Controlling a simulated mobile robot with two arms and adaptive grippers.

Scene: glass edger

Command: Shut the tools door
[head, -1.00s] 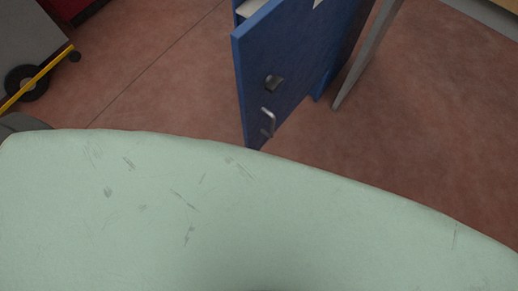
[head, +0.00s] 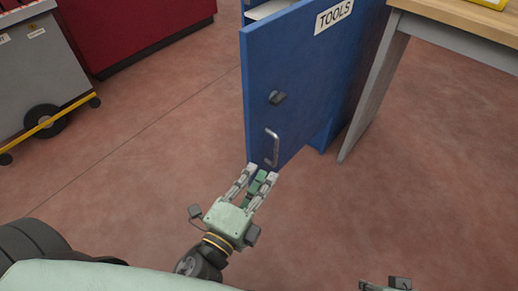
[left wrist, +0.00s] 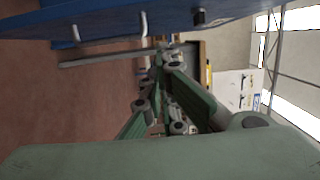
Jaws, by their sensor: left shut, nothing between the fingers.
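The blue tools door (head: 300,75) with its white TOOLS label (head: 334,14) stands open in the head view, swung out from its cabinet. It has a dark latch knob (head: 277,97) and a silver bar handle (head: 273,147). My left gripper (head: 262,174) is shut and empty, its fingertips just below the handle; I cannot tell whether they touch the door. In the left wrist view, the door (left wrist: 110,24) spans the top, above my left gripper (left wrist: 160,75). A piece of what looks like my right gripper shows at the lower right edge, its fingers hidden.
A wood-topped bench (head: 470,18) with a grey leg (head: 375,90) stands right of the door. A grey cart (head: 35,75) with black wheels and a red cabinet (head: 140,28) stand at the left. The red-brown floor between cart and door is clear.

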